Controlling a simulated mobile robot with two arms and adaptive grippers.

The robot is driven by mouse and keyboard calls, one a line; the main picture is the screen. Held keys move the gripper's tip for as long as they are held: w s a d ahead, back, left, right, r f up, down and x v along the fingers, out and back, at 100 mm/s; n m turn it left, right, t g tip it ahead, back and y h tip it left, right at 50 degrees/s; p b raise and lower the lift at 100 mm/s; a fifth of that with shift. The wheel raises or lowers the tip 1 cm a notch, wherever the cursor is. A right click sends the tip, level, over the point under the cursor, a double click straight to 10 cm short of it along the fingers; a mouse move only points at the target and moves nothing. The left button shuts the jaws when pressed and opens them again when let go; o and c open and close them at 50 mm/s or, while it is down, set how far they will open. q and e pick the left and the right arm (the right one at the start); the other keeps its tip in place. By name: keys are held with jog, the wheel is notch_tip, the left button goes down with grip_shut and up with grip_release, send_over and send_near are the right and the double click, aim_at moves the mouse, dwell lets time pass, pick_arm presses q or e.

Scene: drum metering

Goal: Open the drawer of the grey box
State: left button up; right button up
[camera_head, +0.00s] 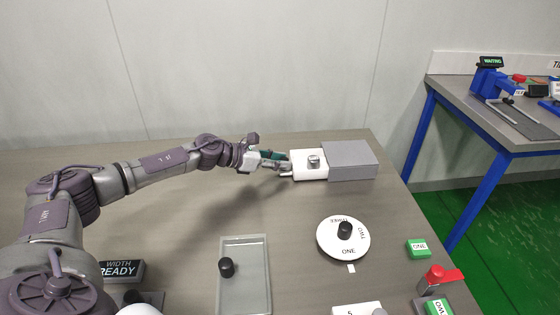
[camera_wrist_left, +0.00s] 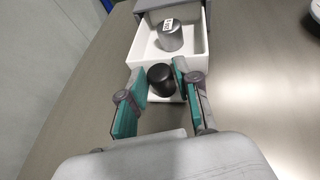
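The grey box (camera_head: 352,160) stands at the back right of the table. Its white drawer (camera_head: 308,168) is pulled out to the left and shows a grey metal cylinder (camera_head: 314,161) inside. In the left wrist view the drawer (camera_wrist_left: 199,54) extends from the box (camera_wrist_left: 165,3), with the labelled cylinder (camera_wrist_left: 170,37) standing in it. My left gripper (camera_head: 284,163) is at the drawer's front. Its fingers (camera_wrist_left: 161,78) sit on both sides of a black knob (camera_wrist_left: 160,78) on the drawer front and appear to touch it. My right gripper is not in view.
A round white dial (camera_head: 328,246) with a black knob, a grey tray (camera_head: 262,280) and a green block labelled ONE (camera_head: 418,247) are nearer the front. A red-handled device (camera_head: 438,278) is at front right. The table left of the drawer, below my left arm, is clear.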

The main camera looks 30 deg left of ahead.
pick_arm(q)
jog(key=v, duration=1)
jog(key=shift+s+a, duration=0.25)
jog(key=shift+s+a+r, duration=0.35)
jog(key=shift+s, duration=0.15)
